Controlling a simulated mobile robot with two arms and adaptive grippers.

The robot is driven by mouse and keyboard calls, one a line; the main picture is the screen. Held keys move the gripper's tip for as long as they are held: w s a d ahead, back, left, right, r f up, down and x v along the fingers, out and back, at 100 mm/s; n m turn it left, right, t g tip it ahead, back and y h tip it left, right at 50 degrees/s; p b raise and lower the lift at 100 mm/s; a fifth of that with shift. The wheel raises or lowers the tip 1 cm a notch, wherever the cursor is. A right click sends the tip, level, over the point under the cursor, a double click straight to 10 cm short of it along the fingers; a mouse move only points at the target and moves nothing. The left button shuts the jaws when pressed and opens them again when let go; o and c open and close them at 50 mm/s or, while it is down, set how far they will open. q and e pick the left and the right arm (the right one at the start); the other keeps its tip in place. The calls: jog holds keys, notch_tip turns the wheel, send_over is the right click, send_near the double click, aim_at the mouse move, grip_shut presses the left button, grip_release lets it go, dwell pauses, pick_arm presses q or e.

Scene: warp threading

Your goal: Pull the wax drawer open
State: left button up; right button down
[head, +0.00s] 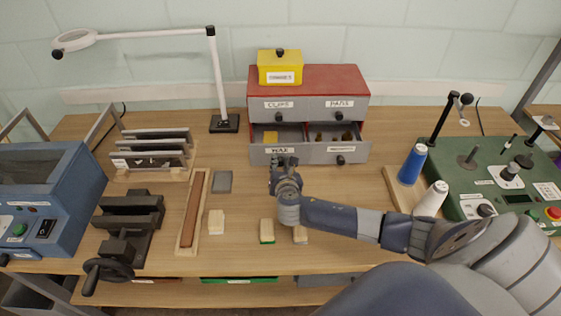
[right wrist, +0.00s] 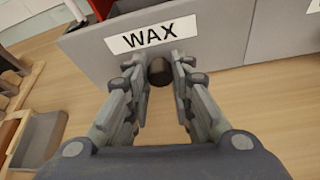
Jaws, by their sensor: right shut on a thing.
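The wax drawer (head: 259,157) is the lower left drawer of a red-topped grey cabinet (head: 310,77). It stands open, and a yellow block (head: 270,137) shows inside at its left. In the right wrist view its grey front (right wrist: 215,50) carries a WAX label (right wrist: 150,36) and a dark round knob (right wrist: 160,71). My right gripper (right wrist: 161,76) is shut on this knob, with a finger on each side. In the head view the right gripper (head: 283,162) covers the knob below the label. My left gripper is not in view.
The lower right drawer (head: 322,155) is also open, with small dark items inside. A yellow box (head: 280,68) stands on the cabinet. Blue (head: 412,164) and white (head: 432,198) thread cones stand at the right. A grey pad (head: 222,181) and small blocks lie in front.

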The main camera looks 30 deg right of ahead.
jog(key=s+a, duration=0.1)
jog(key=s+a+p, duration=0.1)
jog(key=s, duration=0.1)
jog(key=shift+s, duration=0.15)
jog(key=c, duration=1.4)
grip_release()
jog(key=shift+w+d+f, duration=0.1)
jog(key=shift+w, duration=0.1)
jog(key=shift+s, duration=0.1)
jog(key=v, duration=1.2)
